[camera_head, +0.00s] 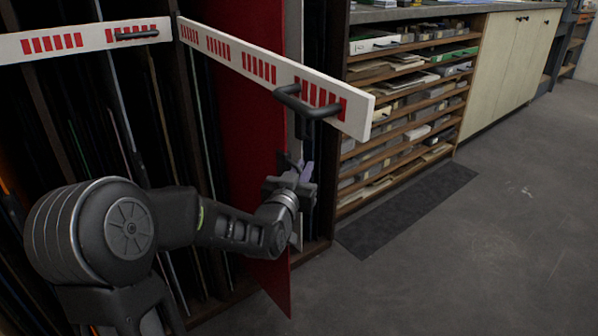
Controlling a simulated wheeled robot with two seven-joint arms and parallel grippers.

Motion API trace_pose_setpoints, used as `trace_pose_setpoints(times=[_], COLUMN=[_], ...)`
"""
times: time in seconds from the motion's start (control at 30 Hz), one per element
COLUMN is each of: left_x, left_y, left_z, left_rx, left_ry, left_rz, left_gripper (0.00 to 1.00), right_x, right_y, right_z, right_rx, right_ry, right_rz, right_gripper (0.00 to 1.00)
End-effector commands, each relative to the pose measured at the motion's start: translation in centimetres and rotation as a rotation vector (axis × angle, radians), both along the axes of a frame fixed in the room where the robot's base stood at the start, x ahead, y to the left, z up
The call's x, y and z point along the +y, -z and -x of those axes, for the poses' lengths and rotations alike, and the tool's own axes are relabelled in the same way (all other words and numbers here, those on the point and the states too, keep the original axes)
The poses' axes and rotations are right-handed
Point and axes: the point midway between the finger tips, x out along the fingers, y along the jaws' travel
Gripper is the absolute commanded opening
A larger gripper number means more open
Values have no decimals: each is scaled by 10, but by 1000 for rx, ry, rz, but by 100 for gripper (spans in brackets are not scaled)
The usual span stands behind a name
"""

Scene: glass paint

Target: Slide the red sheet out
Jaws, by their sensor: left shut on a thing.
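The red sheet (248,130) stands upright in the dark vertical rack. Its lower front corner sticks out past the rack's bottom edge. My left gripper (303,172) is shut at the front edge of the red sheet, at about mid height, and appears to grip it. The fingertips are small and partly hidden by the gripper's own body. My left forearm crosses in front of the rack and hides the sheet's lower middle. My right gripper is out of view.
A white bar with red stripes (265,68) juts out across the rack above my gripper, with a black handle (305,103). Another striped bar (84,40) crosses at left. A shelf unit (410,110) stands to the right. A dark mat (405,212) lies on clear floor.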

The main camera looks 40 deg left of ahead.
Motion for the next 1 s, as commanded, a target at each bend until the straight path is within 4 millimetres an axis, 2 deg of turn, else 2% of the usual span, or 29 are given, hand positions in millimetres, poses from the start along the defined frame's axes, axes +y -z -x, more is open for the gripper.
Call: trace_pose_setpoints(times=[0.43, 0.47, 0.57, 0.83, 1.0], left_x=[-4, -4, -4, -4, -7], left_y=[1, 1, 1, 0, -1], left_z=[1, 1, 1, 2, 14], left_rx=[2, 2, 2, 0, 1], left_ry=[2, 2, 1, 0, 0], left_rz=[2, 2, 2, 0, 0], left_gripper=[0, 12, 20, 20, 20], right_x=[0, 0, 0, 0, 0], right_y=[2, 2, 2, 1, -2], right_z=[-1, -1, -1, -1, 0], right_rx=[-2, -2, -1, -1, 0], right_ry=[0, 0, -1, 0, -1], right_rz=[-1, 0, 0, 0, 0], right_gripper=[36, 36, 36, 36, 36])
